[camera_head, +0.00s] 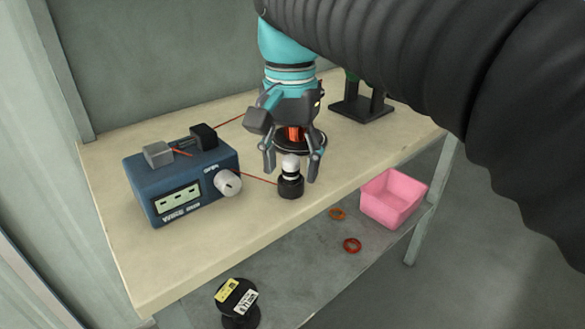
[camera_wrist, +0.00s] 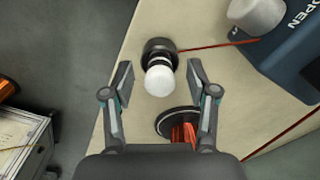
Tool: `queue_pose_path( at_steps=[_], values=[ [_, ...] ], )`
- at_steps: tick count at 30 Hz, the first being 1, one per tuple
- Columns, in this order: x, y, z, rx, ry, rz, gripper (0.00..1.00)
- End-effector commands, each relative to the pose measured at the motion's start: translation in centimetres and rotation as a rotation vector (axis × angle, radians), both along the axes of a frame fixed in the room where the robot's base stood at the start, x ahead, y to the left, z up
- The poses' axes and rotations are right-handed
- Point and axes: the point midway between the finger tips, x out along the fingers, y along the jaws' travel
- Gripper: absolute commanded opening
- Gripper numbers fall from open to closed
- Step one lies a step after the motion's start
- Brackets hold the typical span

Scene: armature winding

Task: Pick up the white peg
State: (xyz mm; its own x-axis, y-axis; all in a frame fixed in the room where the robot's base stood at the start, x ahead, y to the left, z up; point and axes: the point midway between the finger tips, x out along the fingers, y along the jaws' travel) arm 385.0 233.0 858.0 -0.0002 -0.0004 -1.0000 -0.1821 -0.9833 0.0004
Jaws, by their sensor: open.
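The white peg (camera_head: 291,166) stands upright in a black round base near the table's front edge. In the wrist view the white peg (camera_wrist: 159,81) shows as a rounded white top in front of the dark base (camera_wrist: 160,49). My gripper (camera_head: 292,169) is above the table with its fingers spread to either side of the peg. In the wrist view my gripper (camera_wrist: 160,80) is open, with clear gaps between each finger pad and the peg. I cannot tell whether the fingers are level with the peg's height.
A blue device (camera_head: 183,186) with a white knob stands to the left. A red wire (camera_head: 259,180) runs to the black base. A spool with copper-red winding (camera_wrist: 184,130) stands close to my gripper. A black stand (camera_head: 361,107) is behind. A pink bin (camera_head: 393,197) sits on the lower shelf.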

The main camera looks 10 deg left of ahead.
Motion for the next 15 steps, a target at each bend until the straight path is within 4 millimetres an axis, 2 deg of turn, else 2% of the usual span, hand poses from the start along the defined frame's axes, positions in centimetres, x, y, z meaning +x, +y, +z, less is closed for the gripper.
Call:
queue_pose_path(
  at_steps=[7,8,12,15],
  values=[
    [0.01,0.00,-0.23,0.000,0.000,0.000,0.58],
    [0.01,0.00,-0.22,0.000,0.000,0.000,0.56],
    [0.01,0.00,-0.22,0.000,0.000,0.000,0.21],
    [0.02,0.00,-0.22,0.000,0.000,0.000,0.01]
  ],
)
